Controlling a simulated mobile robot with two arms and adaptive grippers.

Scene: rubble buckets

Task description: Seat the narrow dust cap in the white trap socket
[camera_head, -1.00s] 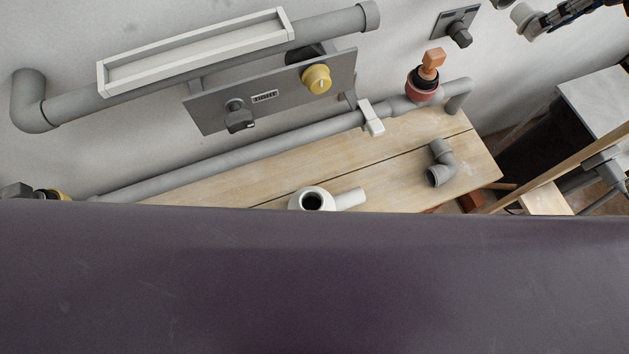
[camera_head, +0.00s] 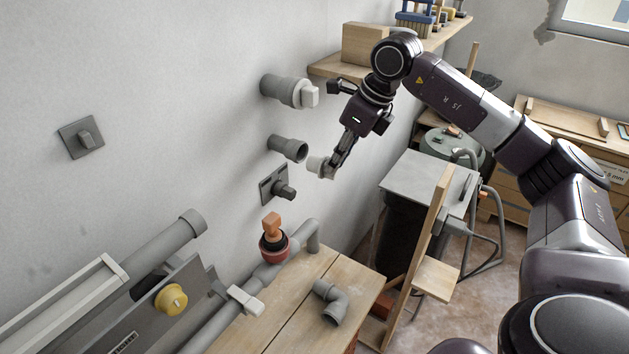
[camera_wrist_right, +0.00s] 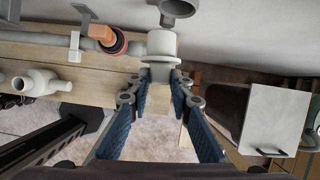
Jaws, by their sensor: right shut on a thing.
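My right gripper (camera_head: 335,166) is shut on a pale, stepped round cap (camera_head: 317,165), held in the air in front of the wall. The white trap (camera_wrist_right: 38,82) lies on the wooden bench at the left of the right wrist view, well apart from the cap. The trap is outside the head view now. My left gripper is not in view.
An open grey wall pipe (camera_head: 288,148) is close to the held cap. A second wall pipe (camera_head: 284,89) above has a pale plug. A grey elbow (camera_head: 331,301) lies on the bench (camera_head: 345,275). An orange-handled plug (camera_head: 272,240) stands on the bench pipe. A wooden frame (camera_head: 420,255) rises at the right.

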